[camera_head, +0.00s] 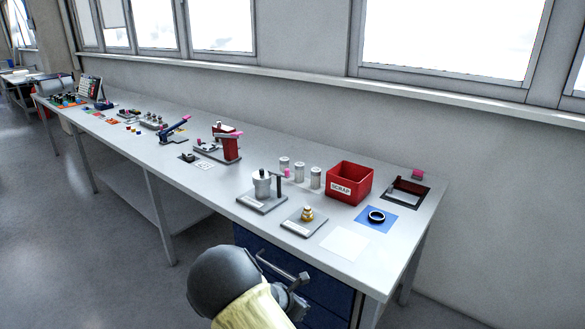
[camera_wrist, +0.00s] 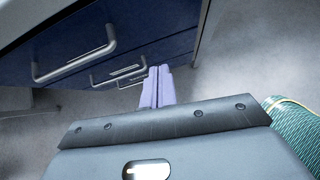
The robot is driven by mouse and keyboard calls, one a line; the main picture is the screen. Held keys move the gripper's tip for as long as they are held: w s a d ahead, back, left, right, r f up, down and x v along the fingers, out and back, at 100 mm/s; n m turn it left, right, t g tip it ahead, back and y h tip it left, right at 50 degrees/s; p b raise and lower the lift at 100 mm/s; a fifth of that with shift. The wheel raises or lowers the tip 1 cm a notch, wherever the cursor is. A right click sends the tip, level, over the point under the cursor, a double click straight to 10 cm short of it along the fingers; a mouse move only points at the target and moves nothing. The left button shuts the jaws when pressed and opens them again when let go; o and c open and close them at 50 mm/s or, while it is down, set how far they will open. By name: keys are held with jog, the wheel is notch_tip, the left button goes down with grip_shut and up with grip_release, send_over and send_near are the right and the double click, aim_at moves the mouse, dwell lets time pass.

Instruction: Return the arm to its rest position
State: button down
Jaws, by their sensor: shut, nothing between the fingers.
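My arm shows at the bottom middle of the head view, in front of the bench and below the level of its top. My gripper (camera_wrist: 157,86) shows in the wrist view with its two pale fingers together and nothing between them. It points toward the blue drawer front (camera_wrist: 90,50) under the bench. Silver drawer handles (camera_wrist: 78,62) lie just beyond and to the left of the fingertips. In the head view my arm hides part of the drawer unit (camera_head: 325,285), and I cannot make out the fingers there.
The long grey bench (camera_head: 405,245) holds a red scrap box (camera_head: 349,183), a black ring on a blue mat (camera_head: 376,216), a brass part on a plate (camera_head: 307,214), a metal canister (camera_head: 262,183) and a red press (camera_head: 230,148). The floor (camera_head: 110,255) at left is clear.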

jog(key=s+d+r+m+g+y+p, duration=0.2)
jog(key=s+d+r+m+g+p, duration=0.2)
jog(key=s+d+r+m, duration=0.65)
jog(key=s+d+r+m+y+p, duration=0.2)
jog(key=s+r+m+y+p, duration=0.1)
jog(key=s+r+m, duration=0.9)
notch_tip(320, 180, up, 3)
jog(key=m+p, duration=0.1)
jog(key=m, duration=0.3)
jog(key=shift+s+d+r+y+p, duration=0.2)
jog(key=shift+s+d+y+p, duration=0.05)
jog(key=shift+s+y+p, duration=0.1)
jog(key=shift+m, duration=0.25)
